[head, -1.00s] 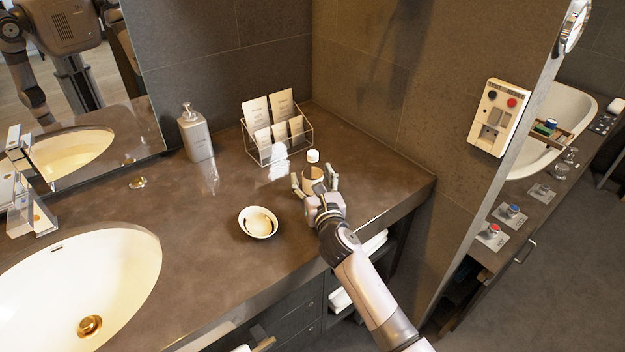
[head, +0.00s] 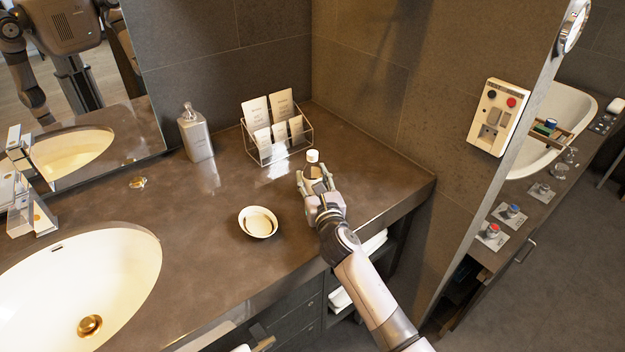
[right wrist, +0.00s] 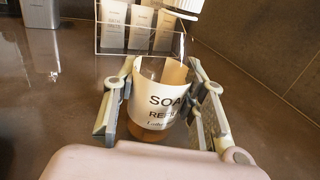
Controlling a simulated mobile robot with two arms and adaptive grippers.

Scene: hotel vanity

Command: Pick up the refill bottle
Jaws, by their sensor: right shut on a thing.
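The refill bottle (head: 313,158) has a white cap and a brownish body, and it stands upright on the dark counter near the right end. In the right wrist view the bottle (right wrist: 160,100) shows a cream label reading "SOAP REFILL" and amber liquid at its base. My right gripper (head: 314,180) is shut on the bottle, one finger on each side of it. In the right wrist view the gripper's fingers (right wrist: 160,112) flank the label. The fingers hide part of the bottle in the head view. My left gripper does not show.
A clear rack of packets (head: 279,140) stands just behind the bottle. A soap dispenser (head: 196,136) is farther left, and a small cream bowl (head: 258,222) sits left of my gripper. The sink (head: 60,290) is at the left; a wall (head: 410,100) rises at the right.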

